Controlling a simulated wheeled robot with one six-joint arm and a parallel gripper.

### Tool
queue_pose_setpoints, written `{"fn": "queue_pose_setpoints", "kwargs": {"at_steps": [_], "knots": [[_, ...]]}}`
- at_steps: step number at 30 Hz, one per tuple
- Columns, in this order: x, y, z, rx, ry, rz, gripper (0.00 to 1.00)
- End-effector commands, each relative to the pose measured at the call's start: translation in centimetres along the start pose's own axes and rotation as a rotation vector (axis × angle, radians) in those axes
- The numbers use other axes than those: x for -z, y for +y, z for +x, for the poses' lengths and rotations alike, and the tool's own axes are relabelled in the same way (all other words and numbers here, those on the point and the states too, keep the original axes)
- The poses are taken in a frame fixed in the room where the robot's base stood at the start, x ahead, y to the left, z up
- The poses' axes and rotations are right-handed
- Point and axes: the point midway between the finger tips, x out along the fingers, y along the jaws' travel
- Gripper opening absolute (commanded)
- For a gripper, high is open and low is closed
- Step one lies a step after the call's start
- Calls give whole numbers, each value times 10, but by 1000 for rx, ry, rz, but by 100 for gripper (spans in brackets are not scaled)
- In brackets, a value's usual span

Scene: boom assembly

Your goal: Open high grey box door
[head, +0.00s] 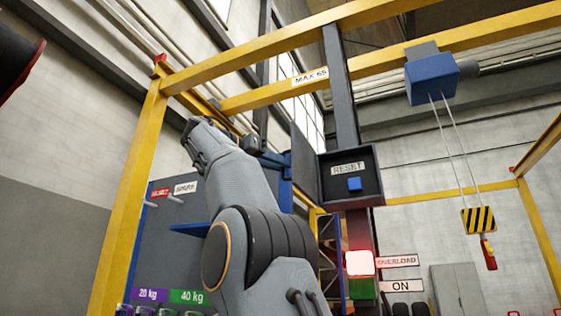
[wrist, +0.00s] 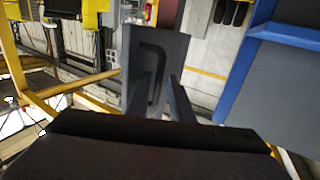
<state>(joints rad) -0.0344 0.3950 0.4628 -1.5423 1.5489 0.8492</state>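The high grey box (head: 371,194) is on a dark post at centre right. Its front is uncovered, showing a RESET label (head: 348,168) and a blue button (head: 354,184) inside. Its grey door (head: 305,165) stands swung out to the left. In the wrist view, a grey panel with a dark handle (wrist: 158,72), apparently the door, lies beyond my gripper's fingers (wrist: 156,98). The fingers are spread, with no object visibly held.
A yellow frame (head: 130,190) surrounds the area. A blue hoist (head: 431,80) with a hanging hook (head: 488,252) is at right. A lit lamp (head: 358,263) is below the box.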

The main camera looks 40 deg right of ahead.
Motion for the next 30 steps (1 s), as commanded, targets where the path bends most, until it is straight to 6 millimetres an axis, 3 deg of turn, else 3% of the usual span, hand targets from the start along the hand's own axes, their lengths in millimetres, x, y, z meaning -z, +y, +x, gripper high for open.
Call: {"fn": "queue_pose_setpoints", "kwargs": {"at_steps": [13, 24, 30], "knots": [[4, 2, -10, 6, 5, 9, 28], [4, 3, -65, 6, 5, 9, 28], [4, 3, -79, 4, 5, 8, 28]]}}
